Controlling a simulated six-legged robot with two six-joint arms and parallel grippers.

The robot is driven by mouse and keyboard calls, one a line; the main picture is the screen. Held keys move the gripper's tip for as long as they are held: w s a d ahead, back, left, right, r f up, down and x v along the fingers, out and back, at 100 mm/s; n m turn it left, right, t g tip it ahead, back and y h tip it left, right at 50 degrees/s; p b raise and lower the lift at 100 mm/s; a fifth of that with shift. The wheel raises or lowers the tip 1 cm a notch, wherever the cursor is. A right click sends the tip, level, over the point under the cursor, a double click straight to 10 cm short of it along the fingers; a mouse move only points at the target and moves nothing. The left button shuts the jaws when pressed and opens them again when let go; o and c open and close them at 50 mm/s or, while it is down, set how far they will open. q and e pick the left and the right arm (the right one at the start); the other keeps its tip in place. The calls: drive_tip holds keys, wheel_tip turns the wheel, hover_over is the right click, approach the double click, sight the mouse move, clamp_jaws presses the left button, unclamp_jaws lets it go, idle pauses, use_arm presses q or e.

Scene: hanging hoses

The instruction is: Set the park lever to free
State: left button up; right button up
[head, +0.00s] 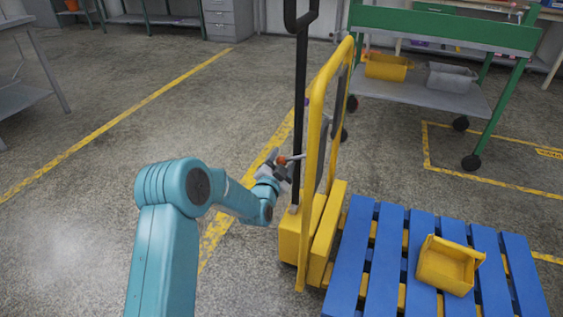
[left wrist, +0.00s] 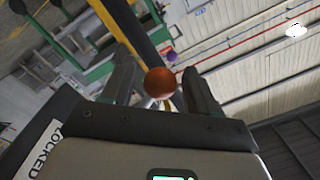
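The park lever ends in an orange-red ball knob (head: 282,159) on a thin rod, at the side of the yellow pallet truck (head: 315,200). My left gripper (head: 275,170) is at the knob. In the left wrist view the knob (left wrist: 160,82) shows between the two dark fingers of my left gripper (left wrist: 161,90). The fingers stand apart, one on each side; whether either touches the knob I cannot tell. A white label (left wrist: 38,150) reading LOCKED is at the lower left there. The lever's pivot is hidden. My right gripper is not in view.
A black tow handle (head: 301,90) rises beside the truck's yellow frame, close to my left gripper. A blue pallet (head: 382,265) carrying a yellow bin (head: 448,266) is at the right. A green wheeled rack (head: 440,35) stands behind.

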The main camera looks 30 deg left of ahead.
use_arm(q)
clamp_jaws()
drive_tip(key=shift+s+a+r+m+b, duration=0.1)
drive_tip(key=shift+a+r+m+b, duration=0.2)
drive_tip(key=shift+r+m, duration=0.4)
drive_tip(key=shift+a+r+m+b, duration=0.25)
drive_tip(key=shift+r+m, duration=0.35)
drive_tip(key=shift+m, duration=0.1)
wheel_tip(320, 180, up, 5)
drive_tip(key=m+b, duration=0.1)
drive_tip(key=m, duration=0.4)
drive_tip(key=shift+a+r, duration=0.1)
drive_tip(key=shift+r, duration=0.05)
drive_tip(key=shift+d+r+m+t, duration=0.2)
drive_tip(key=shift+r+m+t, duration=0.1)
drive_tip(key=shift+r+m, duration=0.6)
drive_tip(key=shift+d+r+m, duration=0.3)
drive_tip(key=shift+r+m, duration=0.25)
drive_tip(key=shift+m, duration=0.25)
drive_tip(key=shift+d+r+m, duration=0.25)
drive_tip(key=shift+r+m, duration=0.25)
drive_tip(key=shift+m, duration=0.3)
drive_tip(key=shift+r, duration=0.1)
